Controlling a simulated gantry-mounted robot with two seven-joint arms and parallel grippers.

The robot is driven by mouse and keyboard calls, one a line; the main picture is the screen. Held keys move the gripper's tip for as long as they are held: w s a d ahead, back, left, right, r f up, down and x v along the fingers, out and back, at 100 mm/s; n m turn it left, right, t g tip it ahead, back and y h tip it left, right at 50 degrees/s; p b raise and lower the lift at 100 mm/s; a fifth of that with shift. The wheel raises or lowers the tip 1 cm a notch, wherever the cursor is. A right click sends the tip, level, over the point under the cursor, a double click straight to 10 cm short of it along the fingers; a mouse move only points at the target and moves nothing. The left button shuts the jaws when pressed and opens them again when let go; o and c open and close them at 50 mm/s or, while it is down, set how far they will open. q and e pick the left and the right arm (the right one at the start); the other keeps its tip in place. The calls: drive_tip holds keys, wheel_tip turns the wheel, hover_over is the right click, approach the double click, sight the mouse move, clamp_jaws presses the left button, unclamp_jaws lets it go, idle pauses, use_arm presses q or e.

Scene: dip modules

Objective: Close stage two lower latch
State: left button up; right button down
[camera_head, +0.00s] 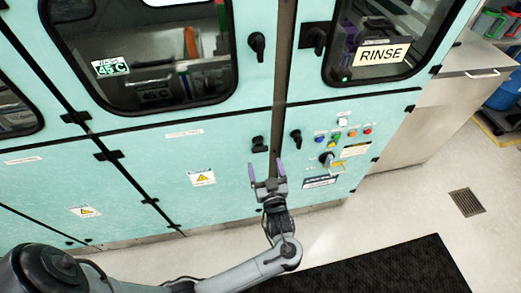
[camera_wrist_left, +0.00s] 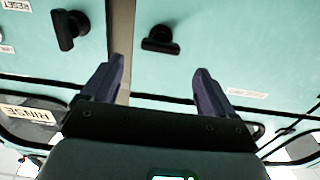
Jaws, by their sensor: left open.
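Two black lower latches flank the vertical seam of a turquoise cabinet. The left one (camera_head: 259,144) is on the panel below the window with the 45 C label; the right one (camera_head: 296,137) is beside the coloured buttons. I cannot tell which is stage two's. In the left wrist view, turned over, the left-panel latch (camera_wrist_left: 160,40) lies roughly sideways and the button-side latch (camera_wrist_left: 69,28) stands roughly upright. My left gripper (camera_head: 266,169) is open and empty, its purple fingers pointing at the cabinet just below the left-panel latch. In the wrist view, that latch appears between and beyond the fingertips (camera_wrist_left: 158,75).
Upper latches (camera_head: 257,45) sit beside the windows. Coloured buttons and a rotary switch (camera_head: 327,159) are right of the gripper. A RINSE sign (camera_head: 382,54) is on the right window. A black mat (camera_head: 390,270) lies on the floor, and the floor before the cabinet is clear.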

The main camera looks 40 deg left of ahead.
sight(261, 151)
use_arm(q)
drive_tip(key=x, duration=0.8)
drive_tip(key=shift+w+a, duration=0.1)
